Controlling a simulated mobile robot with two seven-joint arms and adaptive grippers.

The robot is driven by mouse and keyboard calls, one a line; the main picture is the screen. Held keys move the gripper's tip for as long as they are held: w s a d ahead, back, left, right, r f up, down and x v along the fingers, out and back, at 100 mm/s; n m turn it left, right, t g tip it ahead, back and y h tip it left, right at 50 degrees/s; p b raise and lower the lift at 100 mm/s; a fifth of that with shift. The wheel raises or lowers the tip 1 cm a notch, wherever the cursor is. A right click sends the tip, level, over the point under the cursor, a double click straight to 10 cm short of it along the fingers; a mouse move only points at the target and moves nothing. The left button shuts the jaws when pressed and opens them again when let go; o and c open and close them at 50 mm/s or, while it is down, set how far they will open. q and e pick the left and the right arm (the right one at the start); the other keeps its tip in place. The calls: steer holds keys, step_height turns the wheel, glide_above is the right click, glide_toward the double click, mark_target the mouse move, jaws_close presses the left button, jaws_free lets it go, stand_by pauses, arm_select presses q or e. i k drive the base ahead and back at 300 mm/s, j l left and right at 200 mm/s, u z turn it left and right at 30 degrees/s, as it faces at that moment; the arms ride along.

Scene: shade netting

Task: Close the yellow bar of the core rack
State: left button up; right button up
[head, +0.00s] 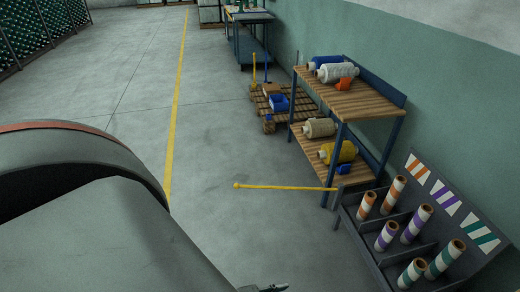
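The core rack (345,218) is a dark grey stand with compartments at the lower right, against the green wall. Several upright, slightly leaning cores with orange, purple and green bands stand in it. The yellow bar (285,187) is a thin rod with a round knob at its left end. It sticks out to the left from the rack's far left corner, across open floor, so it stands open. My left arm's large grey link fills the lower left. A dark sliver, apparently my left gripper (264,288), shows at the bottom edge, apart from the bar; its fingers are mostly cut off. My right gripper is out of view.
A wooden shelf unit (365,102) with spools stands just behind the rack, close to the bar's hinge end. A pallet (265,104) with a blue bin lies beyond it. The floor left of the bar, up to the yellow line (177,100), is clear.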

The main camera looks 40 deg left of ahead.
mark_target(236, 186)
steer(key=i+j+u, duration=0.1)
steer(key=j, duration=0.2)
steer(key=i+j+u, duration=0.15)
steer(key=j, duration=0.2)
steer(key=i+j+u, duration=0.1)
steer(key=i+j, duration=0.2)
steer(key=j, duration=0.15)
steer(key=i+j, duration=0.2)
steer(key=j, duration=0.2)
steer(key=i+j, duration=0.2)
steer(key=j, duration=0.15)
steer(key=i+j, duration=0.1)
steer(key=j, duration=0.3)
steer(key=i+j+z, duration=0.15)
steer(key=j, duration=0.2)
steer(key=j+z, duration=0.3)
steer(key=j, duration=0.2)
